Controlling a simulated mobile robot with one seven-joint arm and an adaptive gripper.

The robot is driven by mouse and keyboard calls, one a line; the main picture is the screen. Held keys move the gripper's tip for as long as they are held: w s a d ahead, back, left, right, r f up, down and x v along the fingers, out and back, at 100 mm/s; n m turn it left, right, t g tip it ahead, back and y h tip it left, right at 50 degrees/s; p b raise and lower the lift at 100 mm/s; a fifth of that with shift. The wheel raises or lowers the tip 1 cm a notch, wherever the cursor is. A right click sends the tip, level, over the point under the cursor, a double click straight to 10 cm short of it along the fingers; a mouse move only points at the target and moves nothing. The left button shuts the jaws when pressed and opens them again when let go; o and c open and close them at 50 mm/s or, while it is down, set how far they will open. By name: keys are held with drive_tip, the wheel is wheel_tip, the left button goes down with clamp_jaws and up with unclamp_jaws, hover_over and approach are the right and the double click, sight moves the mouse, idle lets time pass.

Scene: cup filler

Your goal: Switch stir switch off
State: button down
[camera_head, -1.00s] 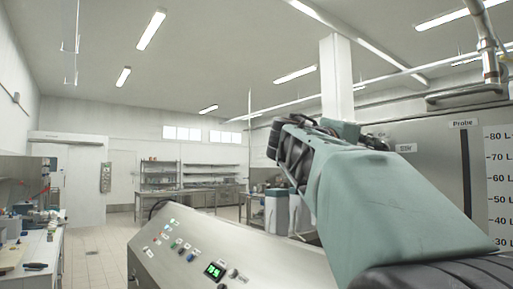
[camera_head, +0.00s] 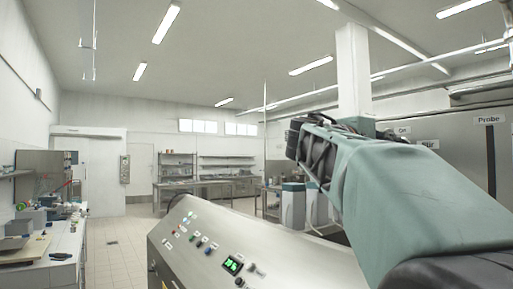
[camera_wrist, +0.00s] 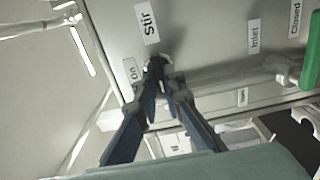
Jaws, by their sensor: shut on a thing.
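In the wrist view my gripper (camera_wrist: 162,84) is shut on the stir switch (camera_wrist: 157,64), a small dark part with a pale edge on a grey metal panel (camera_wrist: 205,30). The switch sits just below the "Stir" label (camera_wrist: 148,23) and beside the "On" label (camera_wrist: 132,72). The fingers hide much of it, so I cannot tell which position it is in. In the head view my arm blocks the gripper and the switch. Small labels show on the grey cabinet (camera_head: 455,150) behind the arm.
The wrist view also shows an "Inlet" label (camera_wrist: 254,34), a "Closed" label (camera_wrist: 295,18), and a green handle (camera_wrist: 312,55) at right. In the head view a sloped control console (camera_head: 235,245) stands below my arm.

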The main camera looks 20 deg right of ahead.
drive_tip(key=c, duration=2)
unclamp_jaws()
drive_tip(key=shift+c, duration=0.2)
drive_tip(key=shift+r, duration=0.15)
